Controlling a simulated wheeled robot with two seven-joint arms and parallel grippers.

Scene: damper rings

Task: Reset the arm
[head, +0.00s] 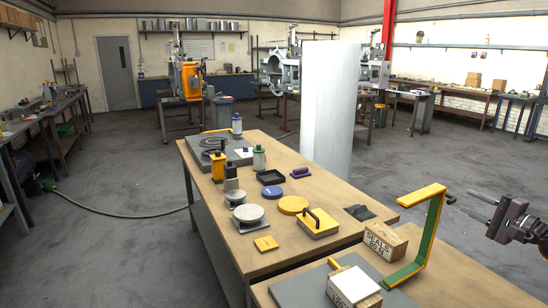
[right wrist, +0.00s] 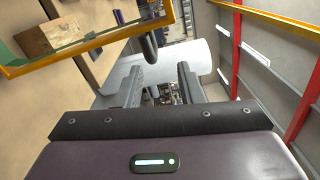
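My right gripper (head: 467,203) is at the right edge of the head view, above the floor beside the near table. Its two grey fingers point left and stand apart, with nothing between them. The right wrist view also shows the right gripper (right wrist: 160,68) open and empty. A yellow and green bracket (head: 431,227) stands just left of it, with a dark handle (head: 450,198) near its top. The handle (right wrist: 150,46) shows beyond the fingertips in the right wrist view, apart from them. My left gripper is in neither view.
The near table (head: 470,268) holds a wooden "SEALS" block (head: 384,242), a second labelled block (head: 353,287) and a grey plate (head: 312,291). The table behind (head: 300,173) carries dark rings (head: 213,142), bottles and discs. Floor at right is clear.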

